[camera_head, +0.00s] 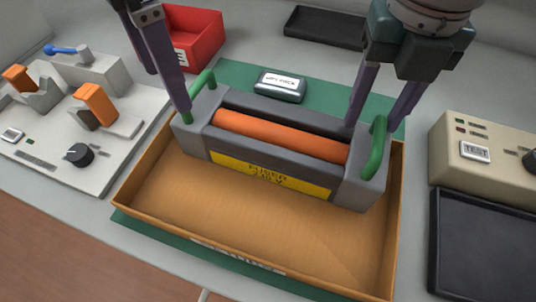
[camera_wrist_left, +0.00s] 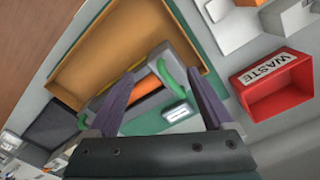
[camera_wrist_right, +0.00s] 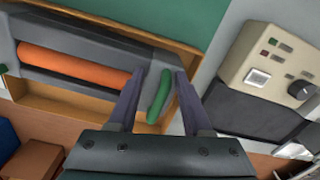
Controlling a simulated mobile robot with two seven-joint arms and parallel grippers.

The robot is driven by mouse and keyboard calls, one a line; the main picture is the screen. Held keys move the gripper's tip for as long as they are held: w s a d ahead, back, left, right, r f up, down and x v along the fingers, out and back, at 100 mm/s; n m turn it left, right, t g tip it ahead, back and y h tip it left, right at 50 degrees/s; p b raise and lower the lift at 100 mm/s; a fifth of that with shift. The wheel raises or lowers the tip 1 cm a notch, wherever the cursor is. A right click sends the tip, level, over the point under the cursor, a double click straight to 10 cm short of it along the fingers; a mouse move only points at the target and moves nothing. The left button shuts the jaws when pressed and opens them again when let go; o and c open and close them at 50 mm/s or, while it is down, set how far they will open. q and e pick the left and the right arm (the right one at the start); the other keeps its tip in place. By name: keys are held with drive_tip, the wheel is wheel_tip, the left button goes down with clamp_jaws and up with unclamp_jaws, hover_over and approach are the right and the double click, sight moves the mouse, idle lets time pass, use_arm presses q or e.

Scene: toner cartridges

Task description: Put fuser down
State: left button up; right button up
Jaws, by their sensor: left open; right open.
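The fuser (camera_head: 270,172) is a grey unit with an orange roller, a yellow label and a green handle at each end. It sits in the far part of an open orange-brown tray (camera_head: 230,226). My left gripper (camera_head: 175,105) is open at the left green handle (camera_head: 203,88); the left wrist view shows that handle (camera_wrist_left: 172,85) between its spread fingers. My right gripper (camera_head: 370,125) is open at the right green handle (camera_head: 377,145); the right wrist view shows that handle (camera_wrist_right: 160,97) between its fingers. Whether the fuser's base rests fully on the tray floor is hidden.
A red waste bin (camera_head: 194,36) stands back left. A grey fixture (camera_head: 110,150) is left; a beige test box (camera_head: 480,140) and black tray (camera_head: 485,245) are right.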

drive_tip(key=shift+r, duration=0.15)
use_arm(q)
drive_tip(key=shift+s+a+r, duration=0.1)
drive_tip(key=shift+a+r, duration=0.05)
drive_tip(key=shift+r, duration=0.65)
use_arm(e)
wheel_tip(320, 180, up, 12)
